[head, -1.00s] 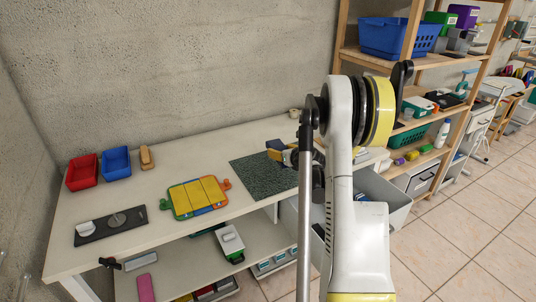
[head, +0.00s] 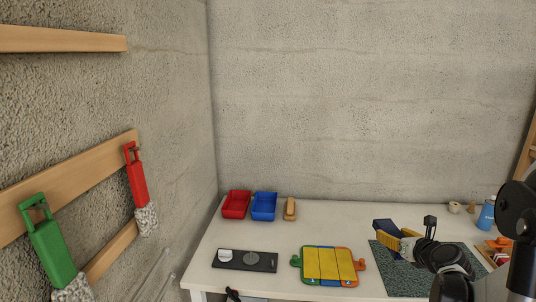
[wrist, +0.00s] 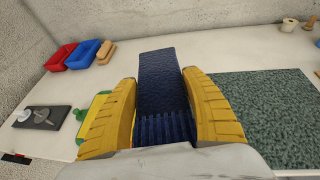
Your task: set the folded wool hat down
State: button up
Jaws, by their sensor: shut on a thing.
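The folded wool hat (wrist: 158,85) is dark blue with a ribbed end nearest the wrist. My gripper (wrist: 160,95) is shut on it, with one yellow finger along each side. In the head view, the hat (head: 383,225) and my gripper (head: 400,243) appear at the upper left part of a dark green speckled mat (head: 410,283). The hat points away from the wrist, toward the back wall. It seems held above the worktop, but the exact height cannot be told.
A yellow panel board (head: 333,264) with green and orange ends lies left of the mat. A black plate (head: 244,260) with two discs, a red bin (head: 236,205), a blue bin (head: 264,206) and a wooden brush (head: 290,209) are farther left. White worktop behind the hat is clear.

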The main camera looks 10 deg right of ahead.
jog(key=s+a+r+n+y, duration=0.1)
jog(key=s+a, duration=0.1)
jog(key=a, duration=0.7)
jog(key=s+a+r+n+y, duration=0.1)
jog(key=s+a+n+y, duration=0.1)
jog(key=a, duration=0.8)
jog(key=s+a+r+n+y, duration=0.1)
jog(key=s+a+y, duration=0.1)
jog(key=a, duration=0.7)
jog(key=shift+s+a+r+g, duration=0.3)
jog(key=shift+s+a+r, duration=0.1)
jog(key=shift+s, duration=0.15)
